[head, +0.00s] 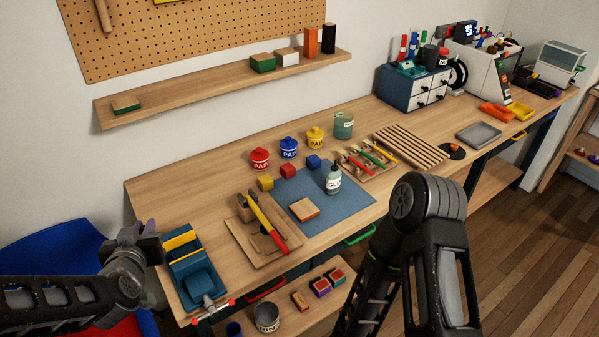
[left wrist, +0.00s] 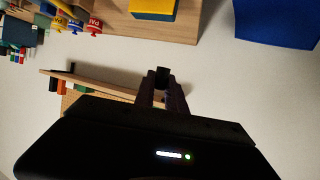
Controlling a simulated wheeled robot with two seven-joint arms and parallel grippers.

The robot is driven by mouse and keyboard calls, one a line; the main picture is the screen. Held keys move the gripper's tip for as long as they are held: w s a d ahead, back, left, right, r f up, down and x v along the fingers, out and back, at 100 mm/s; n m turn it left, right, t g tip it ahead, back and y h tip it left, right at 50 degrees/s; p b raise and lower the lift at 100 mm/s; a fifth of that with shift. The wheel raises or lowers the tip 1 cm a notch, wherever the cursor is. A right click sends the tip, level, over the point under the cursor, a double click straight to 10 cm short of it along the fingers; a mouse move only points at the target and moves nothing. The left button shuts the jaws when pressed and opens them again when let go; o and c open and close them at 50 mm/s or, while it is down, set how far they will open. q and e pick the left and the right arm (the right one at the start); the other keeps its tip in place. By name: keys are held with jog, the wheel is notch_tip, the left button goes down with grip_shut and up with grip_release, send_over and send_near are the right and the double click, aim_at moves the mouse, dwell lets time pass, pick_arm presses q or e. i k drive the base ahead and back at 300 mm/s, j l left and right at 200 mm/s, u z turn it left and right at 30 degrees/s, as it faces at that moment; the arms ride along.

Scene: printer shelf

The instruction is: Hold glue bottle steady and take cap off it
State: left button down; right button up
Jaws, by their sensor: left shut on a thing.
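The glue bottle (head: 333,180) is grey-green with a white label and stands upright on the blue mat (head: 355,205). Its narrow top is too small to tell whether a cap is on it. My left gripper (head: 148,231) is at the left, beyond the bench's left end and far from the bottle. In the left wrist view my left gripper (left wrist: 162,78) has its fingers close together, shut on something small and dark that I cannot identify. My right arm is bent at the front right, and its gripper is out of view. No gripper touches the bottle.
A wooden block (head: 304,209) lies on the mat. Paint pots, including a red one (head: 260,158), stand behind it. A wooden board with a hammer (head: 267,222) lies left of the mat. A blue vise (head: 195,275) is at the bench's left end. A brush rack (head: 366,163) stands right of the bottle.

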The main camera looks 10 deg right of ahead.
aim_at(333, 181)
jog(key=l+z, duration=0.15)
jog(key=l, duration=0.5)
jog(key=i+l+z, duration=0.15)
jog(key=l, duration=0.5)
jog(key=i+l+z, duration=0.1)
jog(key=l, duration=0.5)
